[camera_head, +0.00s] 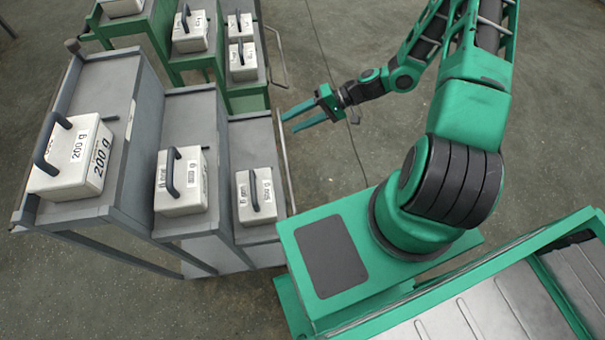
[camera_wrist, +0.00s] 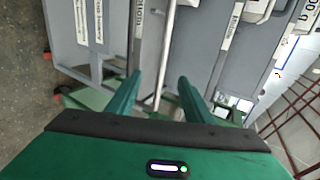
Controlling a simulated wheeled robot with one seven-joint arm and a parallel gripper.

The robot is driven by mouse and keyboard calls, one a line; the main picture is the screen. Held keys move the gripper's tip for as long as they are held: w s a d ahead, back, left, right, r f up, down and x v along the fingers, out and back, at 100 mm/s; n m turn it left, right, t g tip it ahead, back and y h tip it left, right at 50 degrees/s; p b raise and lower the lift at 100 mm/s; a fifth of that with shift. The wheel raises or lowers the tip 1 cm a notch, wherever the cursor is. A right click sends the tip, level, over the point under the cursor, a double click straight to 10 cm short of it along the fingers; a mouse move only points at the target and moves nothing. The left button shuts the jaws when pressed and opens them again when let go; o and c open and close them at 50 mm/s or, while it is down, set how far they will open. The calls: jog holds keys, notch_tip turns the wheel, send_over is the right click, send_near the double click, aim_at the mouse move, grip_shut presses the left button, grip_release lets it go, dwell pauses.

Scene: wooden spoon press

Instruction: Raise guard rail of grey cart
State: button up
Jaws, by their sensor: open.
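The grey cart (camera_head: 120,75) stands left of centre in the head view, with stepped tiers holding white boxes. Its guard rail (camera_head: 287,178) is a thin pale bar along the right side of the lowest tier. In the wrist view a pale bar (camera_wrist: 166,50), which looks like this rail, runs between my open fingers, beside the cart's grey panels (camera_wrist: 198,45). My gripper (camera_head: 287,120) is open and empty, its green fingers pointing left at the far end of the rail. It also shows in the wrist view (camera_wrist: 158,78). I cannot tell whether the fingers touch the bar.
White boxes with dark handles, such as the 200 g one (camera_head: 75,155), sit on the grey tiers. A green cart (camera_head: 245,97) with similar boxes and its own rail (camera_head: 277,55) stands just behind. The floor (camera_head: 345,150) right of the grey cart is clear except for a thin cable.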

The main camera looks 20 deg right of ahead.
jog(key=v, duration=0.3)
jog(key=shift+s+d+f, duration=0.1)
jog(key=shift+d+f, duration=0.05)
jog(key=shift+d, duration=0.05)
dwell(0.6)
jog(key=s+d+r+g+h, duration=0.2)
jog(key=s+d+r+h, duration=0.3)
jog(key=d+r, duration=0.3)
jog(key=s+d+r+g+h, duration=0.1)
jog(key=s+d+r+h, duration=0.4)
jog(key=r, duration=0.4)
jog(key=s+d+r+m+h, duration=0.1)
jog(key=s+d+r+m, duration=0.3)
jog(key=s+r, duration=1)
jog(key=shift+s+d+r+t+h, duration=0.2)
jog(key=shift+s+t+h, duration=0.15)
jog(key=shift+s, duration=0.5)
